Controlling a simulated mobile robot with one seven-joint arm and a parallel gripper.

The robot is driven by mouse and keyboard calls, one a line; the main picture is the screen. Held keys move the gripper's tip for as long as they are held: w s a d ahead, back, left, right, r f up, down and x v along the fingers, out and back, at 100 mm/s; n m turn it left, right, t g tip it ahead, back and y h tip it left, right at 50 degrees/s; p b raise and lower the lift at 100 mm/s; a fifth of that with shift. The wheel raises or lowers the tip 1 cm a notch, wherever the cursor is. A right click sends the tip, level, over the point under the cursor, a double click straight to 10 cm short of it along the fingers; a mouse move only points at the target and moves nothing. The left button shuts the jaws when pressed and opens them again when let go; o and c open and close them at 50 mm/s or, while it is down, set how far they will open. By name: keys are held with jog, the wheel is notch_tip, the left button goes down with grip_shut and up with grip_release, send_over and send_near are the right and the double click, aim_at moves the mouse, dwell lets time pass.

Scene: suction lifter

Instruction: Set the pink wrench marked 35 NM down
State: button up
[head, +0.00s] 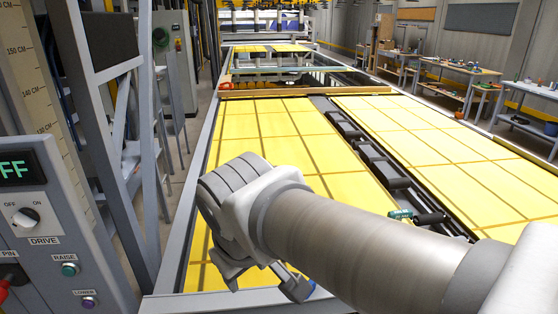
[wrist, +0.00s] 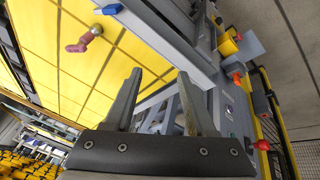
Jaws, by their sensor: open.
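My gripper (head: 263,279) is low over the near edge of the yellow-topped table in the head view. In the wrist view my gripper (wrist: 159,73) has its two fingers spread, with nothing between them. A small pink and dark-red object (wrist: 83,42) lies on the yellow surface, apart from the fingers and toward the upper left. It may be the pink wrench, but its shape is unclear and no 35 NM marking can be read. I do not make it out in the head view, where my arm covers part of the table.
Yellow panels (head: 283,127) have much bare room. A teal tool (head: 400,215) lies by the dark central channel. A red object (head: 227,87) is at the far beam. A control box (head: 40,225) and grey frame posts stand close on the left.

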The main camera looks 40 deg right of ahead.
jog(key=a, duration=0.1)
jog(key=a+r+y, duration=0.1)
jog(key=a, duration=0.1)
jog(key=a+r+m+t+y, duration=0.1)
jog(key=shift+a, duration=0.2)
jog(key=shift+f+b, duration=0.5)
jog(key=shift+f, duration=0.05)
jog(key=shift+c, duration=0.5)
jog(key=shift+s, duration=0.1)
